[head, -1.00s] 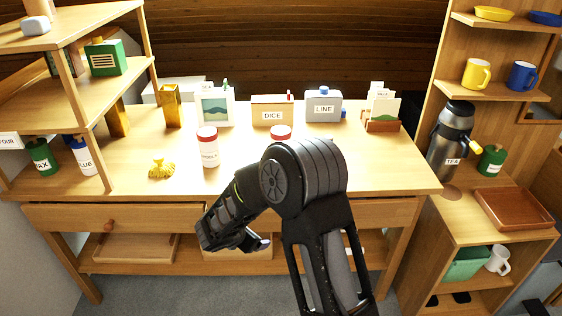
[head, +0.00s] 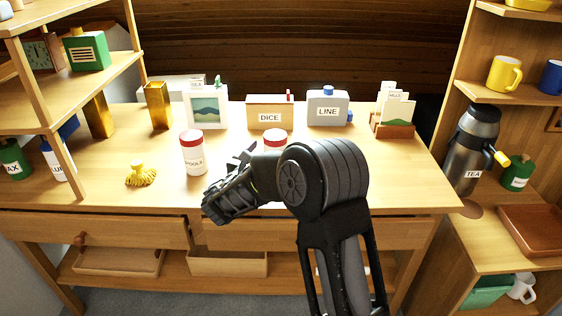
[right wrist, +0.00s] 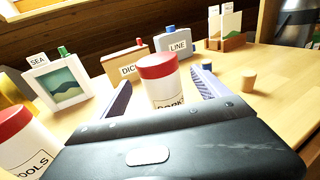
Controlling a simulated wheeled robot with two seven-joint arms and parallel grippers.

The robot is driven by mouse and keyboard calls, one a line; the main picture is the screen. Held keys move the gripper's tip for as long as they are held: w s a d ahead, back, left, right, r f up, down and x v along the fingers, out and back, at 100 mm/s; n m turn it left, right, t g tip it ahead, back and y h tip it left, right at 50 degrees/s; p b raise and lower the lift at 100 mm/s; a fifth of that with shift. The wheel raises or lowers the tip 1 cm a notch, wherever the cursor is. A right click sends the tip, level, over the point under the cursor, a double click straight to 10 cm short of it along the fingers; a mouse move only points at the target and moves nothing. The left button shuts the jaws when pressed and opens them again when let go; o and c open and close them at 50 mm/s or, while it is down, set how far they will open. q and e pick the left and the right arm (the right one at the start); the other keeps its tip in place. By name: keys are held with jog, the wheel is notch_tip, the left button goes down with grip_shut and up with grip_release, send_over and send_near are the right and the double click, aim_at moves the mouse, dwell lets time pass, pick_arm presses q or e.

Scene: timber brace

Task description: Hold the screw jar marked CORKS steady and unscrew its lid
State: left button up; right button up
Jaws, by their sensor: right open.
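The jar marked CORKS is white with a red lid (right wrist: 157,66) and stands upright on the bench in the right wrist view. Its label (right wrist: 168,102) is cut off at the bottom by my gripper body. In the head view only the top of the jar (head: 275,138) shows behind my right arm. My right gripper (head: 246,153) is open and empty. In the right wrist view its two fingers (right wrist: 160,92) appear on either side of the jar, with no contact visible. My left gripper is not in view.
A similar red-lidded jar (head: 193,153), its label ending in OOLS, stands left of my right gripper. A yellow brush-like thing (head: 141,175) lies further left. Behind stand a picture frame (head: 205,107), the DICE box (head: 270,112) and the LINE container (head: 327,108).

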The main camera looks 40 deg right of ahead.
aim_at(273, 147)
jog(key=shift+w+d+f, duration=0.15)
jog(key=shift+d+f, duration=0.1)
jog(key=shift+f, duration=0.05)
jog(key=shift+a+r, duration=0.1)
jog(key=shift+r, duration=0.1)
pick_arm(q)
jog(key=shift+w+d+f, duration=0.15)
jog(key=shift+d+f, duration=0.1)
pick_arm(e)
jog(key=shift+x, duration=1.3)
jog(key=shift+f, duration=0.1)
jog(key=x, duration=0.5)
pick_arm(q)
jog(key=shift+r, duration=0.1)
pick_arm(e)
jog(key=shift+c, duration=0.4)
jog(key=c, duration=1.4)
